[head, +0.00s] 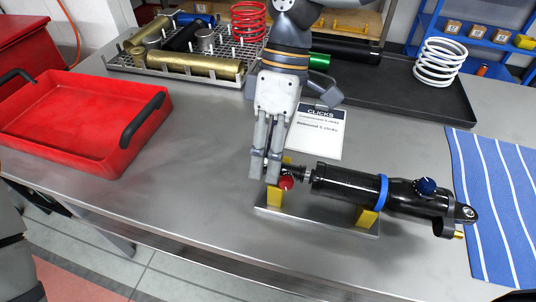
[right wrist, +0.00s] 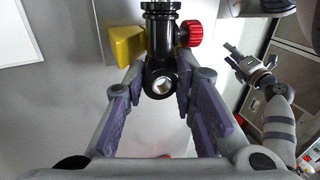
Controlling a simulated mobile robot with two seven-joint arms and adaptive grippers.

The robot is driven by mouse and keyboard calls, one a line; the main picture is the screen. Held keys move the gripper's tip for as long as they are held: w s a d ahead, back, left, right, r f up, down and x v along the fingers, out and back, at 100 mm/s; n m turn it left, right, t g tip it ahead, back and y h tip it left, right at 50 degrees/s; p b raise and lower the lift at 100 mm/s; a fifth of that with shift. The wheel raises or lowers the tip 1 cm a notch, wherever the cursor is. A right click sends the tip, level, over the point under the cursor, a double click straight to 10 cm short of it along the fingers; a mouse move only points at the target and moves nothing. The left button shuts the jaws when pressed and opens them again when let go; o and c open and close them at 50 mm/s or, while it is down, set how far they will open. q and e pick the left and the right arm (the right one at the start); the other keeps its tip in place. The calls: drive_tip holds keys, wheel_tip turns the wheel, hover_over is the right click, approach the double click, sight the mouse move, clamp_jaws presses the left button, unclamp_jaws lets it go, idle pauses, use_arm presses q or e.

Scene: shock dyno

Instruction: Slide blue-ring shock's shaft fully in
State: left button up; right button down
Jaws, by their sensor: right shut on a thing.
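The blue-ring shock (head: 345,184) lies on its side, its black body crossing two yellow supports (head: 366,218) on a metal plate (head: 330,226). The blue ring (head: 382,190) is around the body. A short part of the shaft (head: 302,173) shows between the body and the red knob (head: 286,182). My right gripper (head: 265,176) is shut on the eye end of the shaft. In the right wrist view the black eye (right wrist: 160,80) sits between its purple pads, with the red knob (right wrist: 188,34) beside it. My left gripper (right wrist: 250,66) shows only in the right wrist view, apart from the shock, its fingers spread.
A red tray (head: 80,125) stands left. A rack (head: 180,60) with several shock parts and a dark tray (head: 400,90) holding a white spring (head: 438,62) are behind. A card (head: 318,135) stands behind the shock. A striped blue cloth (head: 495,190) lies right.

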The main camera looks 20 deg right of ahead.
sight(297, 167)
use_arm(q)
drive_tip(key=shift+w+a+r+t+p, duration=0.15)
drive_tip(key=shift+w+r+p, duration=0.05)
drive_tip(key=shift+w, duration=0.15)
drive_tip(key=shift+w+a+r+t+p, duration=0.1)
drive_tip(key=shift+w+r+t+p, duration=0.1)
drive_tip(key=shift+w, duration=0.15)
use_arm(e)
drive_tip(key=shift+s+d+f, duration=0.1)
drive_tip(key=shift+s+d, duration=0.4)
drive_tip(key=shift+d, duration=0.15)
idle(2.1)
use_arm(q)
drive_tip(key=shift+w+r, duration=0.25)
use_arm(e)
drive_tip(key=shift+s+d, duration=0.35)
drive_tip(key=shift+d, duration=0.05)
idle(1.1)
drive_tip(key=shift+s+d+f, duration=0.1)
drive_tip(key=shift+s+d, duration=0.05)
idle(0.8)
drive_tip(key=shift+s+d, duration=0.35)
drive_tip(key=shift+d, duration=0.3)
drive_tip(key=shift+w, duration=0.2)
use_arm(q)
drive_tip(key=shift+s+d+r, duration=0.1)
drive_tip(key=shift+s+d, duration=0.05)
drive_tip(key=shift+d, duration=0.2)
use_arm(e)
drive_tip(key=shift+a, duration=0.15)
